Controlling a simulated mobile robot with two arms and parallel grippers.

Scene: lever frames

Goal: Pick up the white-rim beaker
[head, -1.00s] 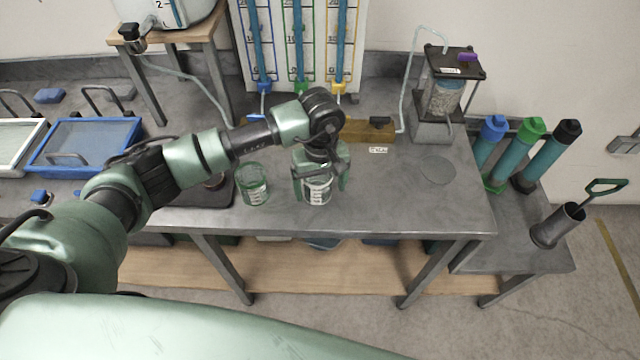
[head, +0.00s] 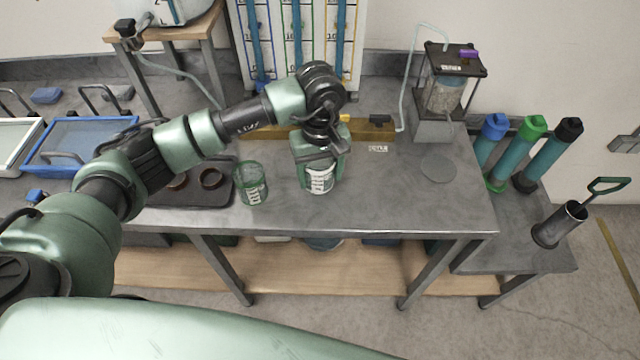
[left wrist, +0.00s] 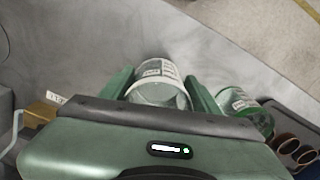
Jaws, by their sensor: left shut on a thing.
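The white-rim beaker (head: 319,182) is a clear beaker with a white label, near the front edge of the grey bench in the head view. My left gripper (head: 320,165) is shut on it from above, with one finger on each side. The left wrist view shows the white-rim beaker (left wrist: 158,82) between the two green fingers (left wrist: 160,92). My gripper body hides part of it, and I cannot tell if its base touches the bench. A green-rim beaker (head: 251,184) stands to its left. My right gripper is not in view.
A dark tray (head: 205,196) with brown rings lies left of the green-rim beaker. A wooden block rack (head: 375,130) is behind my gripper. A stand with a jar (head: 443,95) is at the back right. The bench right of my gripper is mostly clear.

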